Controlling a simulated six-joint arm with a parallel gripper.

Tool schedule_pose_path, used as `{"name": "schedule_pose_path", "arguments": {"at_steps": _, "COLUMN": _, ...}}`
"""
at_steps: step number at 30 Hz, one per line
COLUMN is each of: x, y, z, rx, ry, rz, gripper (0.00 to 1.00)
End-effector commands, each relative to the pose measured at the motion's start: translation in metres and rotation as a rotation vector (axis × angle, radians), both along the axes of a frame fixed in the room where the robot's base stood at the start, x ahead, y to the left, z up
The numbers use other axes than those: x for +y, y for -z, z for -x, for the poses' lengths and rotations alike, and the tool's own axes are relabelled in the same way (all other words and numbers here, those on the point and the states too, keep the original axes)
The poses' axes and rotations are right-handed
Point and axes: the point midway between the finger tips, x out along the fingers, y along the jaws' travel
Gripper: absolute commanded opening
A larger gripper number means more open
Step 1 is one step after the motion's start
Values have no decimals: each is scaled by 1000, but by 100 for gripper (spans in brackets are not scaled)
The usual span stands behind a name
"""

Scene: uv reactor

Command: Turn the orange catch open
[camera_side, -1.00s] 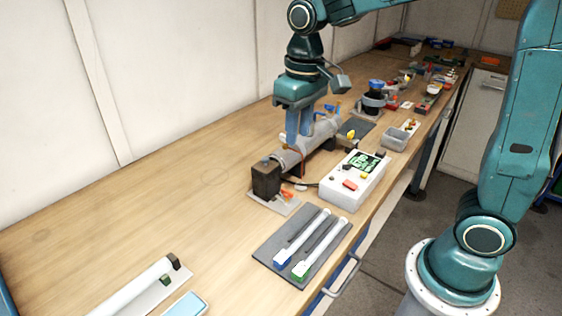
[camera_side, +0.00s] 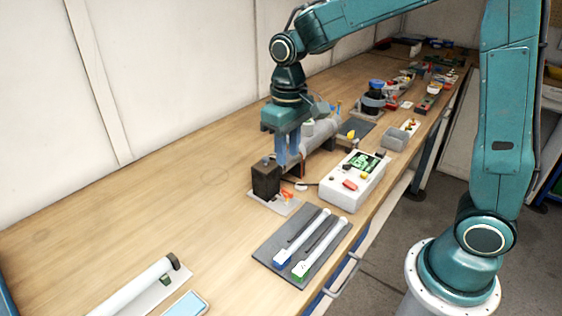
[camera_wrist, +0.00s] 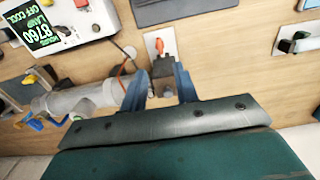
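The orange catch (camera_side: 287,195) lies on a pale plate in front of the dark block at the near end of the grey reactor tube (camera_side: 322,136). In the wrist view the catch (camera_wrist: 160,46) shows just beyond the fingers, above the dark block. My gripper (camera_side: 287,162) points down over the near end of the tube, behind the dark block. In the wrist view its two blue fingers (camera_wrist: 161,72) are apart, with the dark block between or below them. I cannot tell whether they touch it. The gripper does not hold the catch.
A white control box (camera_side: 353,180) with a green display stands to the right of the tube. A grey mat (camera_side: 270,250) with two white lamp tubes lies in front. A cable runs near the tube's end.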

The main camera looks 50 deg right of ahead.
Motion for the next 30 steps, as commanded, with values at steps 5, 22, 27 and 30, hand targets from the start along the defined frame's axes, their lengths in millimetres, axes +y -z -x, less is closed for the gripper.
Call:
{"name": "schedule_pose_path", "arguments": {"at_steps": 5, "x": 0, "y": 29, "z": 1, "rx": 4, "ry": 0, "rz": 0, "gripper": 30}}
{"name": "schedule_pose_path", "arguments": {"at_steps": 22, "x": 0, "y": 96, "z": 0, "rx": 1, "ry": 0, "rz": -1, "gripper": 30}}
{"name": "schedule_pose_path", "arguments": {"at_steps": 27, "x": 0, "y": 99, "z": 0, "rx": 0, "ry": 0, "rz": -1, "gripper": 30}}
{"name": "schedule_pose_path", "arguments": {"at_steps": 30, "x": 0, "y": 99, "z": 0, "rx": 0, "ry": 0, "rz": -1, "gripper": 30}}
